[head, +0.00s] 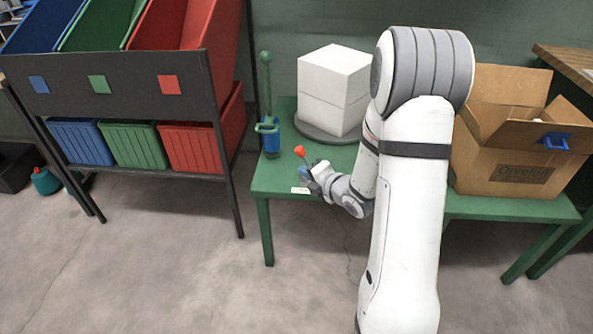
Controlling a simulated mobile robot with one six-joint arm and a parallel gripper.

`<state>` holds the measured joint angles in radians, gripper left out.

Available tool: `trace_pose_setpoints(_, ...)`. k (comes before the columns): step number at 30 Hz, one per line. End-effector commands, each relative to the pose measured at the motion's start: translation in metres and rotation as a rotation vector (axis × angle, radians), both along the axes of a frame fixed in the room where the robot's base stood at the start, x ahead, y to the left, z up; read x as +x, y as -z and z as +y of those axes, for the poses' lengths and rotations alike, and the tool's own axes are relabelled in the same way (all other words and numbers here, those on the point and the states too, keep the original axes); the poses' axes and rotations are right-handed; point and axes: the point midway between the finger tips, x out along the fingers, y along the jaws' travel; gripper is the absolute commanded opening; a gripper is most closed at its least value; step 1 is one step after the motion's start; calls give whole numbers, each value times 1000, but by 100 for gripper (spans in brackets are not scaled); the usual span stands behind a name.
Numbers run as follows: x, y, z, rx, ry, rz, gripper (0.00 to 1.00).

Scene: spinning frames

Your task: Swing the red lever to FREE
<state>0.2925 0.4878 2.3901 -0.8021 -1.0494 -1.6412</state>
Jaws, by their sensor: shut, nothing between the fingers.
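The red lever (299,150) shows as a small red knob near the left front of the green table (262,185). Its lower part and pivot are hidden by or lost beside my gripper. My gripper (308,172) is just below and right of the red knob, close to it; I cannot tell whether they touch. The gripper is shut and holds nothing. A small white label (299,190) lies at the table's front edge, below the gripper; its words are too small to read.
A white block (333,90) sits on a round grey turntable (325,137) behind the gripper. A blue and green post-like device (269,130) stands at the table's left end. An open cardboard box (515,150) is on the right. A bin rack (120,95) stands left.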

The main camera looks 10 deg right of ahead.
Motion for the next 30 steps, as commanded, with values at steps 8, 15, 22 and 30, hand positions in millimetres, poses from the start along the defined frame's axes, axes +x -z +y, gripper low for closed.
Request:
trace_pose_setpoints(8,-1,7,3,-12,-36,-43,0)
trace_pose_setpoints(15,2,9,4,-12,-36,-41,0)
trace_pose_setpoints(22,31,20,18,-12,-36,-41,0)
trace_pose_setpoints(30,81,38,42,-12,-35,-40,0)
